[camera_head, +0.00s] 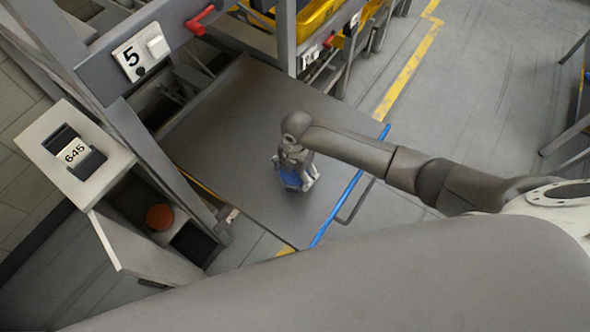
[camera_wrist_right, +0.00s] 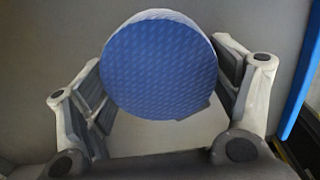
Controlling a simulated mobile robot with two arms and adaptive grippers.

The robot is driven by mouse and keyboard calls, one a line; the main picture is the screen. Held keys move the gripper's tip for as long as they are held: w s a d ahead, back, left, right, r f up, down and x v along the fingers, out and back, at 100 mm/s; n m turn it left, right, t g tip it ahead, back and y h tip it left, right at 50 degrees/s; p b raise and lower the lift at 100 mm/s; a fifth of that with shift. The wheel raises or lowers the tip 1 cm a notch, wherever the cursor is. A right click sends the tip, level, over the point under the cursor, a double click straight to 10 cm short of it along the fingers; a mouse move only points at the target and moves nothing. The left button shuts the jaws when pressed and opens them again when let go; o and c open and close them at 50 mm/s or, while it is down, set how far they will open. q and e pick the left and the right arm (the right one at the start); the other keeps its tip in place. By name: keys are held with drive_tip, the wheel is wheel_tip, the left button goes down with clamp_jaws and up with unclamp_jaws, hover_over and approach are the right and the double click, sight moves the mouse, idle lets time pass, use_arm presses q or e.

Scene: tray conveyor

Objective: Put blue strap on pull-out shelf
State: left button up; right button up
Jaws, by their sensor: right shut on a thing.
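The blue strap shows as a round blue roll (camera_wrist_right: 160,68) between the two fingers of my right gripper (camera_wrist_right: 163,95) in the wrist view. In the head view my right gripper (camera_head: 296,184) is over the grey pull-out shelf (camera_head: 235,125), shut on the blue strap (camera_head: 290,179), which is partly hidden by the fingers. I cannot tell whether the strap touches the shelf surface. The shelf has a blue front edge bar. My left gripper is not in view.
A box marked 645 (camera_head: 75,152) is at the far left. Yellow bins (camera_head: 318,14) sit on a rack behind. The shelf around my right gripper is clear, with open floor at right.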

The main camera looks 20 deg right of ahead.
drive_tip(key=o, duration=1.1)
drive_tip(key=shift+f, duration=0.1)
drive_tip(key=r, duration=1.2)
drive_tip(key=shift+s+d+r+b, duration=0.1)
drive_tip(key=shift+s+r+b, duration=0.1)
drive_tip(key=shift+b, duration=0.2)
drive_tip(key=shift+f, duration=0.1)
